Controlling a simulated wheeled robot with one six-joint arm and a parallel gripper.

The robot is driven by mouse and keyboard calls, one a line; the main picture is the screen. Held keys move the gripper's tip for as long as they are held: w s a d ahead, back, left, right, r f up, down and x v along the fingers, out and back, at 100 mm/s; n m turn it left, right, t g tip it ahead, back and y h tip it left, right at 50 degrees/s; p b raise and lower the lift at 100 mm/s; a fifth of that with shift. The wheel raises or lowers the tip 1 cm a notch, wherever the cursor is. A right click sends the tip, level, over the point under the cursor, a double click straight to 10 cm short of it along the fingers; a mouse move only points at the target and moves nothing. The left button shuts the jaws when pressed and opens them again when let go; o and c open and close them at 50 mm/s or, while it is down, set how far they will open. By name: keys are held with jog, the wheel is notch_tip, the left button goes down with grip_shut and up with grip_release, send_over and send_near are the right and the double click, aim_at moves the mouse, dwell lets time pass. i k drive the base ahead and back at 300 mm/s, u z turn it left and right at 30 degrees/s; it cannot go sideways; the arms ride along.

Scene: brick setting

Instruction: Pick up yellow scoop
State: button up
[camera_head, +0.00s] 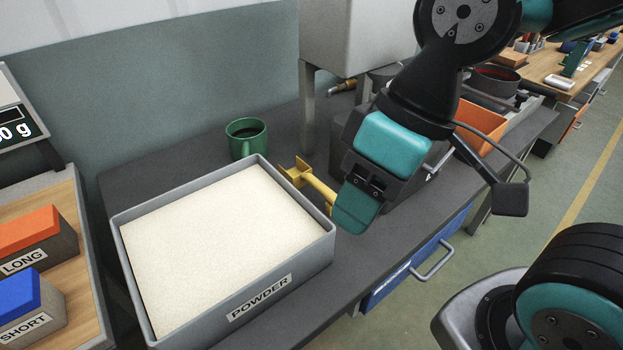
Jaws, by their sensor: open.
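The yellow scoop (320,186) lies on the dark grey table between the powder tray and my gripper. Its squarish head is at the tray's right rim, and its handle runs right and down toward my gripper. My gripper (350,205) is open, with its teal finger at the handle's right end. That finger hides the handle's end and the other finger. I cannot tell whether the fingers touch the handle or straddle it.
A grey tray labelled POWDER (262,302), full of pale powder, stands left of the scoop. A green mug (247,138) stands behind it. An orange bin (481,126) is at the right. LONG (28,232) and SHORT (30,307) brushes or blocks lie at the far left.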

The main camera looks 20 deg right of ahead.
aim_at(301, 175)
jog(key=u, duration=0.55)
jog(key=k, duration=1.3)
jog(key=u, duration=1.1)
jog(key=i, duration=1.2)
jog(key=z, duration=0.85)
jog(key=i, duration=0.4)
jog(key=z, duration=0.45)
